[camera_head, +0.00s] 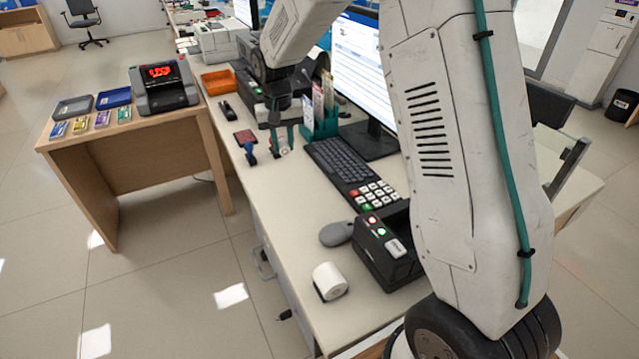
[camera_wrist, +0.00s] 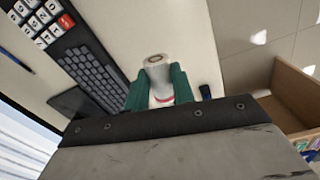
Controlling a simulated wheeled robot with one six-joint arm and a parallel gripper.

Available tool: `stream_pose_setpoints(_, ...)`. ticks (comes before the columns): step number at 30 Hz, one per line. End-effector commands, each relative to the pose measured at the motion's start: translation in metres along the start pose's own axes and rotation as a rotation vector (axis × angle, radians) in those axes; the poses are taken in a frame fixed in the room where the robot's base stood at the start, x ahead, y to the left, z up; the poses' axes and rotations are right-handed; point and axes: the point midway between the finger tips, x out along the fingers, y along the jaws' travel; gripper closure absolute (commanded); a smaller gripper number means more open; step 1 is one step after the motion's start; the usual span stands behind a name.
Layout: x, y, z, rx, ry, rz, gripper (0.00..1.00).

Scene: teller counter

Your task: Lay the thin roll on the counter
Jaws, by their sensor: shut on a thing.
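My gripper (camera_head: 283,140) is over the counter (camera_head: 222,108), left of the keyboard. Its green fingers are closed on the thin roll (camera_head: 284,151), a narrow pale roll. In the wrist view the roll (camera_wrist: 156,72) sticks out between the two green fingers (camera_wrist: 157,88), its round end with a brown core facing away from the palm. A bit of red shows between the fingers lower down. I cannot tell whether the roll's end touches the counter.
A thick white roll (camera_head: 330,280) stands beside a black card device (camera_head: 385,250) and a grey mouse (camera_head: 337,233). Bare counter lies left of the keyboard.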

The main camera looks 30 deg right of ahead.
Motion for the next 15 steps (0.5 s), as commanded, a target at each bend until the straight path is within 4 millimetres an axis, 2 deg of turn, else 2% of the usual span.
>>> stream_pose_setpoints(3, 0.023, -0.011, 0.029, -0.136, 0.004, 0.057, 0.96)
stream_pose_setpoints(6, 0.039, -0.014, 0.042, -0.217, 0.011, 0.088, 0.96)
stream_pose_setpoints(15, 0.093, -0.015, 0.046, -0.238, 0.011, 0.097, 0.96)
